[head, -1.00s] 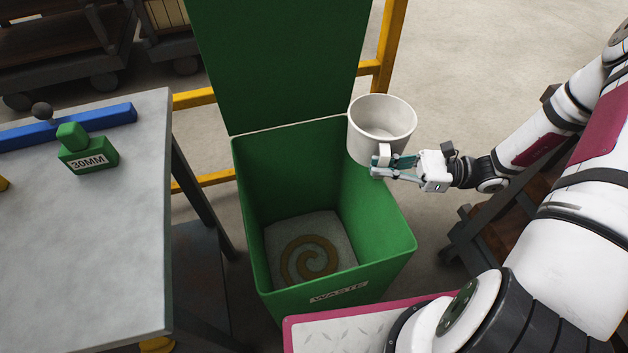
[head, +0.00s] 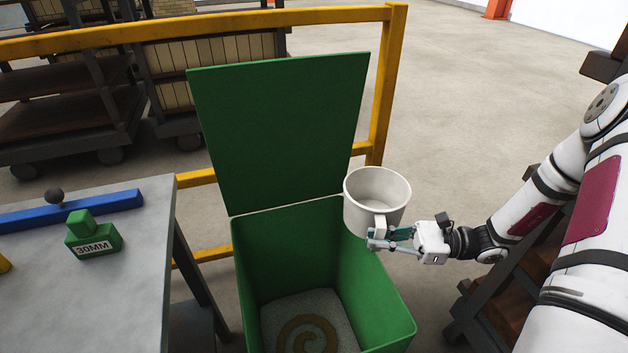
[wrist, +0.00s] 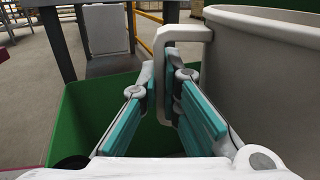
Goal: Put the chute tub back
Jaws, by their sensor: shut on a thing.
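The chute tub (head: 366,214) is a white round tub with a side handle. It is upright above the right rim of the green waste bin. My gripper (head: 376,239) is shut on the tub's handle from the right. In the wrist view the handle (wrist: 177,36) passes between the teal-padded fingers (wrist: 168,100), and the tub wall (wrist: 262,75) fills the right side. The tub's inside looks empty, though its bottom is only partly seen.
The green waste bin (head: 285,236) stands open with its lid (head: 280,130) raised and a tan spiral inside. A grey table (head: 85,280) at left carries a green 30MM block (head: 92,238) and a blue bar (head: 95,207). A yellow rail (head: 382,90) runs behind. Open floor lies beyond, right of the rail.

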